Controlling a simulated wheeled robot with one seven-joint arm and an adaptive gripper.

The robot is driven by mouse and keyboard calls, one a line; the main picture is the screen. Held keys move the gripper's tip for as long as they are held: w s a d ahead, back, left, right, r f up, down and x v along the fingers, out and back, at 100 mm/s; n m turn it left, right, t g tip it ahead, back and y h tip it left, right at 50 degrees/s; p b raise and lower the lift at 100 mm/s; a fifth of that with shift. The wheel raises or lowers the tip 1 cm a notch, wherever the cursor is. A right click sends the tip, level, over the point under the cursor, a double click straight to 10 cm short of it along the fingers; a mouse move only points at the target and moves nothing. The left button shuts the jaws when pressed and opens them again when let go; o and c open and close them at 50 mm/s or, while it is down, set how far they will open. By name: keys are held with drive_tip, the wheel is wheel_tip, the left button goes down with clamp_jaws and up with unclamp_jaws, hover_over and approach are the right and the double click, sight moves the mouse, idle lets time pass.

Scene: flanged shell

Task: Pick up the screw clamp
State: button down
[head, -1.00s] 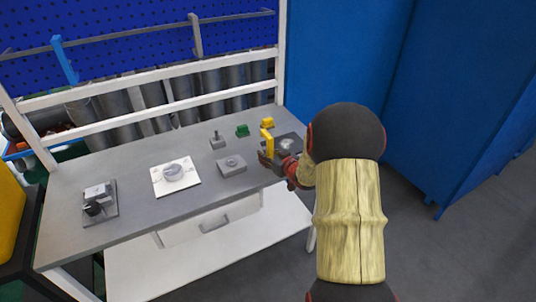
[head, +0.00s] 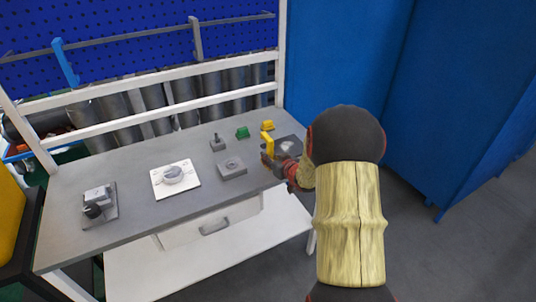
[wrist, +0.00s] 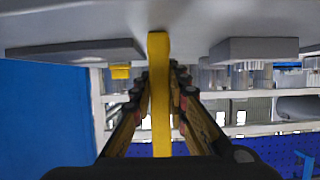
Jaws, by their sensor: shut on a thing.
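The screw clamp appears to be the yellow piece (head: 267,143) at my gripper, near the right end of the workbench. In the wrist view the yellow bar (wrist: 159,95) stands between the two fingers. My gripper (head: 270,160) is shut on it; it also shows in the wrist view (wrist: 160,88). My arm hides part of the area to the right. I cannot tell whether the clamp touches the bench.
The grey workbench (head: 130,215) holds a dark plate (head: 290,142) beside the gripper, a grey block (head: 232,168), a green piece (head: 242,132), another yellow piece (head: 267,125), a white plate with a round part (head: 158,188) and a grey fixture (head: 97,203). A blue cabinet (head: 340,60) stands right.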

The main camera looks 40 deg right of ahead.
sight(271, 150)
drive_tip(key=shift+r, duration=0.1)
idle(0.5)
drive_tip(key=shift+r+p, duration=0.3)
drive_tip(key=shift+r, duration=0.1)
drive_tip(key=r+p, duration=0.2)
drive_tip(key=r, duration=0.1)
drive_tip(key=shift+s+a+r, duration=0.15)
drive_tip(key=shift+s+r, duration=0.05)
drive_tip(key=s+a+r+p, duration=0.5)
drive_tip(key=s+a+r, duration=0.3)
drive_tip(key=s, duration=0.3)
drive_tip(key=shift+r, duration=0.35)
